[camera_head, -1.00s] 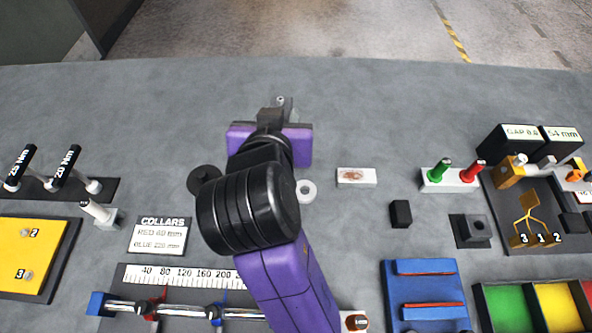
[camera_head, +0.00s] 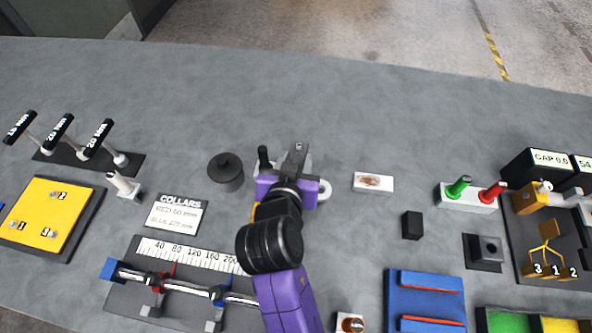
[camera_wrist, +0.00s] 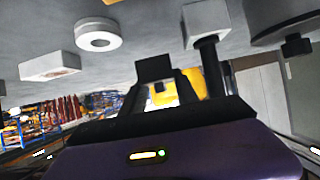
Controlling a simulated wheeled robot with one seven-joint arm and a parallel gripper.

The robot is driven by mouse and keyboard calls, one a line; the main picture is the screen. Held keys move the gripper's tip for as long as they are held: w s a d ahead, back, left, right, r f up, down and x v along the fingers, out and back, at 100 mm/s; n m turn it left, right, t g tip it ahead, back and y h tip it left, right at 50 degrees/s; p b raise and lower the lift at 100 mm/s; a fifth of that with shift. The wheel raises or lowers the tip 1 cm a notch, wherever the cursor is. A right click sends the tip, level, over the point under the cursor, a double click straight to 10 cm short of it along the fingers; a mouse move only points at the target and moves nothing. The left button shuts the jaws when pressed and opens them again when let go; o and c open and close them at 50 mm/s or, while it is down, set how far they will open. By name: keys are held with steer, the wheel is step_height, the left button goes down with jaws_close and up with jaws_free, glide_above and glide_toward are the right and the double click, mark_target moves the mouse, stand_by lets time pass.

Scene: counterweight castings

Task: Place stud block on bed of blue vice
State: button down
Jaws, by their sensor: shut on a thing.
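My gripper (camera_head: 294,172) is over the middle of the grey table, shut on a small dark grey block with a light stud on top, which I take to be the stud block (camera_head: 295,158). In the wrist view the block (camera_wrist: 153,68) sits between the fingertips, and its lower part is partly hidden. The blue vice (camera_head: 427,302) lies at the front right of the table, with two raised blue bars edged in red. Its bed is bare where it shows, and its front end is cut off by the picture edge. The gripper is well to the left of and behind it.
A dark round weight (camera_head: 226,172) and a black upright handle (camera_head: 264,156) stand left of my gripper. A white ring (camera_head: 323,192), a stained white plate (camera_head: 373,182) and a small black block (camera_head: 412,226) lie right. The back of the table is clear.

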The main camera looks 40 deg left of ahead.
steer(key=shift+f, duration=2.4)
steer(key=shift+f, duration=0.1)
steer(key=shift+f, duration=0.1)
steer(key=c, duration=1.2)
jaws_free()
